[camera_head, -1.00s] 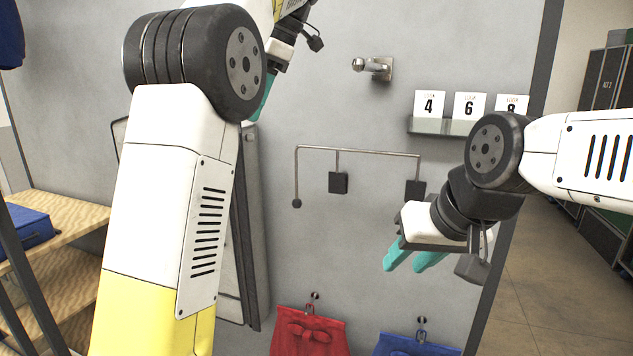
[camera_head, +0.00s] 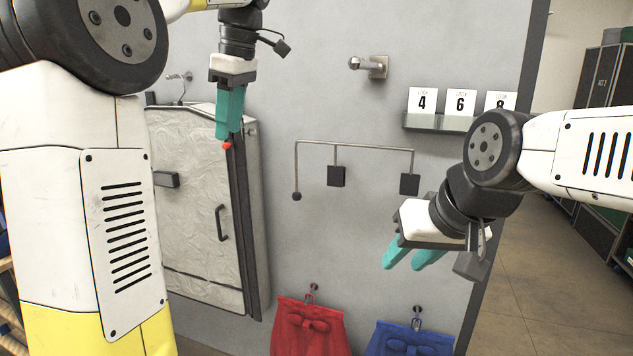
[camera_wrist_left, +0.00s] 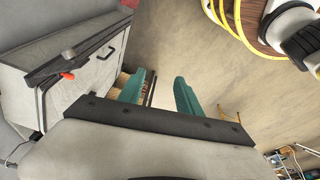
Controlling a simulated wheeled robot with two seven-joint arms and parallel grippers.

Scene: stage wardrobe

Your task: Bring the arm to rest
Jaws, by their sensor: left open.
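My left gripper (camera_head: 230,115) points downward with teal fingers, in front of the upper right part of a grey garment bag in the head view. In the left wrist view the left gripper (camera_wrist_left: 162,92) is open, with nothing between its fingers. My right gripper (camera_head: 408,258) hangs in front of the wall at the right, its teal fingers apart and nothing seen between them. The garment bag (camera_head: 195,215) hangs on the wall and also shows in the left wrist view (camera_wrist_left: 80,75). A small red-orange piece (camera_head: 227,146) shows just below the left fingertips.
A bent metal rail (camera_head: 355,149) with dark blocks is on the wall. A metal peg (camera_head: 370,66) is above it. A shelf (camera_head: 440,122) holds number cards. Red shorts (camera_head: 310,328) and blue shorts (camera_head: 410,340) hang low. Open floor (camera_head: 535,270) lies at the right.

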